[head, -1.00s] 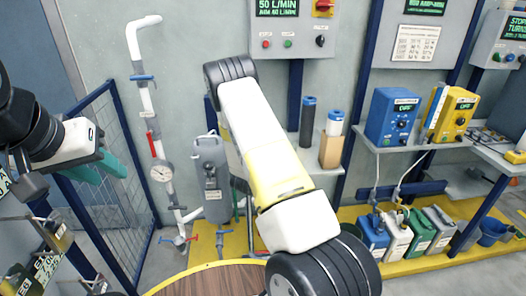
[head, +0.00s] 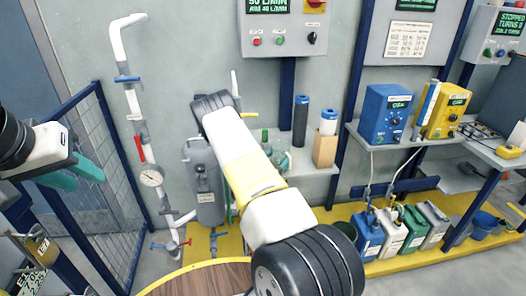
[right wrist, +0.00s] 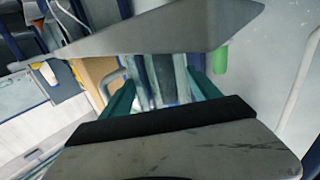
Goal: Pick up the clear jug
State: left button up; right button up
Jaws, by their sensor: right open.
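The clear jug (head: 283,159) stands on the small grey wall shelf, partly hidden behind my right arm in the head view. In the right wrist view the see-through jug (right wrist: 167,78) lies beyond and between the teal fingertips of my right gripper (right wrist: 161,92). That gripper is open, with a finger to each side of the jug's outline; I cannot tell whether they touch it. My right arm hides this gripper in the head view. My left gripper (head: 75,172) is at the left of the head view, its teal fingers apart and empty.
On the shelf (head: 316,171) stand a dark cylinder (head: 300,121) and a cardboard-coloured box (head: 325,149), with a green bottle (right wrist: 221,60) near the jug. A grey tank (head: 205,185) and a pipe (head: 139,115) stand left. Several canisters (head: 392,231) stand on the yellow platform.

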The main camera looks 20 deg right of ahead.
aim_at(276, 153)
jog(key=shift+w+d, duration=0.35)
jog(key=shift+d, duration=0.1)
jog(key=c, duration=1)
jog(key=shift+c, duration=0.3)
jog(key=shift+r, duration=0.2)
jog(key=shift+r, duration=0.3)
jog(key=r, duration=0.2)
jog(key=shift+s+a+r, duration=0.15)
jog(key=shift+s+r, duration=0.05)
jog(key=shift+r, duration=0.2)
jog(key=s+a+r, duration=0.1)
jog(key=s+a, duration=0.7)
jog(key=s, duration=0.5)
jog(key=shift+r, duration=0.15)
